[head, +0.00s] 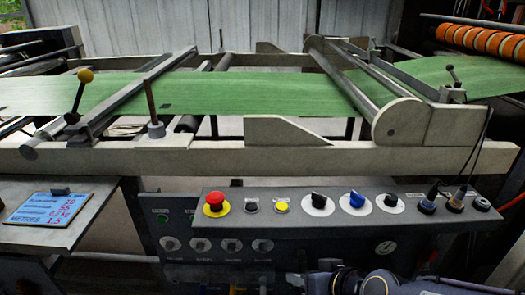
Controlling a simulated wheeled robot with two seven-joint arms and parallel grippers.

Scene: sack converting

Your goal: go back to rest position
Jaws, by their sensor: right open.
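My right gripper (314,281) shows at the bottom edge, right of the middle, with its dark arm coming in from the lower right. It is open, and I see nothing held in it. It is low in front of the control panel (330,228), below the row of knobs, and the picture's edge cuts part of it off. I cannot tell whether it touches the panel's lower front. My left gripper is not in view.
The panel carries a red emergency button (215,201), a blue knob (354,200) and black knobs. Behind it, a green web (230,93) runs over rollers in a pale frame (70,158). A clipboard (49,207) lies on a shelf at left. Orange-ringed rollers (480,39) stand far right.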

